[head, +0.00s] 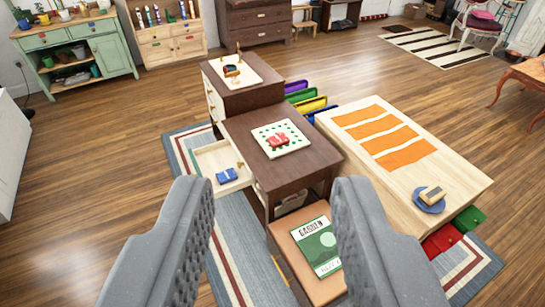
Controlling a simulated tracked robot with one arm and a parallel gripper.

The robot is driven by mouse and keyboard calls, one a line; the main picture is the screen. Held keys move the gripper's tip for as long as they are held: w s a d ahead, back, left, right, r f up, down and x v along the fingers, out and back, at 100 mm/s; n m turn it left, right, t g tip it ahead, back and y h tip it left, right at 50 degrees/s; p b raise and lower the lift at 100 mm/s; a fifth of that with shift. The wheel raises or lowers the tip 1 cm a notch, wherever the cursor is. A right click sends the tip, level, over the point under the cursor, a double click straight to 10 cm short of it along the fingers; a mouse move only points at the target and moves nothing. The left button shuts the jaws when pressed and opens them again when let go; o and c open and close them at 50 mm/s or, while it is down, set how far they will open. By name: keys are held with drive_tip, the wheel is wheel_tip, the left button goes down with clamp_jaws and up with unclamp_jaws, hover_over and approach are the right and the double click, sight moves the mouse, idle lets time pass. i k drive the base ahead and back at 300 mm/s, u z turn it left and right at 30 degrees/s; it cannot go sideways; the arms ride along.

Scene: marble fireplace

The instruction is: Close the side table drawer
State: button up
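The side table (288,178) is dark brown wood, below the middle of the head view. Its pale drawer (208,158) stands pulled out to the left, with a small blue item (227,175) lying inside at its front corner. My gripper (278,207) is open, its two grey ridged fingers wide apart in the foreground. Nothing is between the fingertips at close range. The fingers appear nearer to me than the drawer, and the left finger's tip shows just below it. I see no contact with the drawer.
A pale wooden table (455,180) with orange strips stands close on the right. A low brown unit with a garden book (318,247) stands in front, and a taller dark cabinet (245,97) behind.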

sight(209, 160)
drive_tip(key=i, duration=0.5)
drive_tip(key=z, duration=0.15)
drive_tip(key=k, duration=0.6)
drive_tip(key=u, duration=0.8)
drive_tip(key=i, duration=1)
drive_tip(key=u, duration=0.45)
drive_tip(key=i, duration=1.2)
drive_tip(key=z, duration=0.8)
drive_tip(key=i, duration=0.5)
drive_tip(key=z, duration=0.5)
